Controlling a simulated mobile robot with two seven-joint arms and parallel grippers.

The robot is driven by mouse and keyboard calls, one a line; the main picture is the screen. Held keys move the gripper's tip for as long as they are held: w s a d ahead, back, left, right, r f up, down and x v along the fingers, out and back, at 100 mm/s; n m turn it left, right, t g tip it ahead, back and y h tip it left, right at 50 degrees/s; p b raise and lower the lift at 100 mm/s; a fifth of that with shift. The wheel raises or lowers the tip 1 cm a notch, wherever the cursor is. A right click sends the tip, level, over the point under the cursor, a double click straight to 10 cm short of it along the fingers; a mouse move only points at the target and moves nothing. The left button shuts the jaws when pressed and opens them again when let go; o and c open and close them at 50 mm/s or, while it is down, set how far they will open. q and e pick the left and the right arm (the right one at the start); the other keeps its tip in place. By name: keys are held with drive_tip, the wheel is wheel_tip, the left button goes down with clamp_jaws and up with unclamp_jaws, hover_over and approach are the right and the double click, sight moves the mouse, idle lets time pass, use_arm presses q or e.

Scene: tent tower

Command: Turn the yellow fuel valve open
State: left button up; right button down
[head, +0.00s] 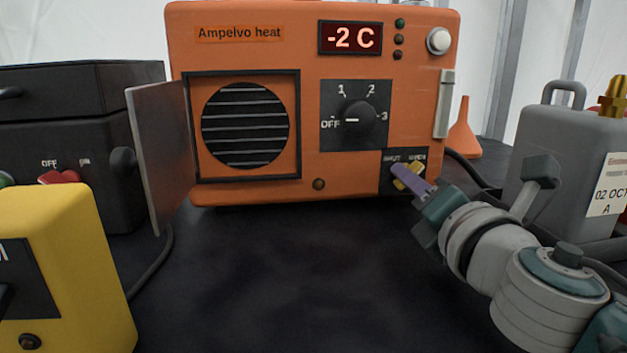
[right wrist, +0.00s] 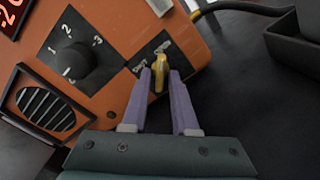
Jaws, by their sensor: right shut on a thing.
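The yellow fuel valve (head: 408,178) sits on a black plate marked SHUT and OPEN, low on the right of the orange heater's front. My right gripper (head: 402,174) is at the valve in the head view, its purple fingers partly covering it. In the right wrist view the valve (right wrist: 159,72) stands between the two fingertips of the right gripper (right wrist: 162,80), which is shut on it. The valve handle's exact angle is hard to tell. My left gripper is not in view.
The orange heater (head: 310,180) has a dial at OFF and a display reading -2 C. Its open metal door (head: 160,150) juts out at left. A yellow box (head: 85,260) stands front left, a grey can (head: 560,150) at right. The dark table in front is clear.

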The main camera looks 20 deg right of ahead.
idle(0.5)
drive_tip(key=c, duration=0.9)
unclamp_jaws()
drive_tip(key=v, duration=1)
drive_tip(key=shift+d, duration=0.1)
